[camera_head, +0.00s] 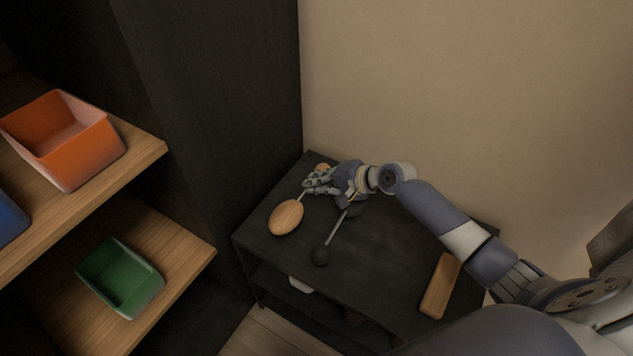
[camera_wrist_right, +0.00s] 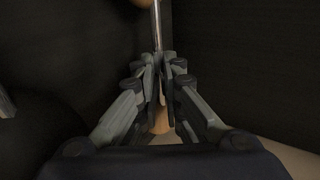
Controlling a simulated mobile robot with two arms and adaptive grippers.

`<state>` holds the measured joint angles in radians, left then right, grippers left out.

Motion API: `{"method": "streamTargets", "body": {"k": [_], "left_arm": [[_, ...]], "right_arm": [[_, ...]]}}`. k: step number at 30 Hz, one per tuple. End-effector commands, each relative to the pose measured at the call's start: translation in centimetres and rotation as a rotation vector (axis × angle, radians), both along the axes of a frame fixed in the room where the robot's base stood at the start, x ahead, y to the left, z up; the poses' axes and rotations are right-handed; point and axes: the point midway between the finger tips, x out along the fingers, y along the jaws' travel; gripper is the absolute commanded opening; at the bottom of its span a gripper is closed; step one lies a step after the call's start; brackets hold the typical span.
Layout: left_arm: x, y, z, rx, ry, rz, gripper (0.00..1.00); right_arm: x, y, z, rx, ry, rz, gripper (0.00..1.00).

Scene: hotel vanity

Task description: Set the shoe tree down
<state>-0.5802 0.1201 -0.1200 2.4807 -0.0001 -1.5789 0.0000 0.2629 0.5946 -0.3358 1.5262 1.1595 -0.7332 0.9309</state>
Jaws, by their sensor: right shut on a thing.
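A shoe tree with a wooden toe piece (camera_head: 286,217), a thin metal rod and a small wooden heel knob (camera_head: 323,168) is at the left part of the dark table (camera_head: 385,250). My right gripper (camera_head: 312,183) is shut on its rod, between the two wooden ends. In the right wrist view the rod (camera_wrist_right: 157,28) runs up from between the fingertips (camera_wrist_right: 165,68), and wood shows at the top and below the fingers. I cannot tell whether the shoe tree touches the table top. My left gripper is not in view.
A dark shoe tree (camera_head: 321,255) with a metal rod lies just right of the held one. A wooden block (camera_head: 440,286) lies at the table's right. A shelf at left holds an orange bin (camera_head: 72,150), a green bin (camera_head: 120,280) and a blue bin (camera_head: 8,222). The table's middle is clear.

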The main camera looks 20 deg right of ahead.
Motion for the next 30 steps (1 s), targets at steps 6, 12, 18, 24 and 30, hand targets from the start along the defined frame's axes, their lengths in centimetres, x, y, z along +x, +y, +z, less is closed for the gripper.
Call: {"method": "streamTargets", "body": {"k": [6,12,18,24,30], "left_arm": [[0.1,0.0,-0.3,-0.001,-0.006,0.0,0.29],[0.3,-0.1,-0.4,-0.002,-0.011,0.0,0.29],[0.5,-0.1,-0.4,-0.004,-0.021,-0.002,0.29],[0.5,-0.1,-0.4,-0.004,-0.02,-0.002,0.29],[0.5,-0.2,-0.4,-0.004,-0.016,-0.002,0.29]], "right_arm": [[0.0,0.0,-0.4,0.003,-0.001,-0.001,0.0],[0.0,0.0,-0.9,0.003,-0.001,-0.001,0.0],[0.0,0.0,-1.0,0.003,-0.001,-0.001,0.28],[0.0,0.0,-1.0,0.001,0.0,-0.001,0.31],[-0.3,-0.2,-0.9,-0.001,0.002,0.0,0.31]]}}
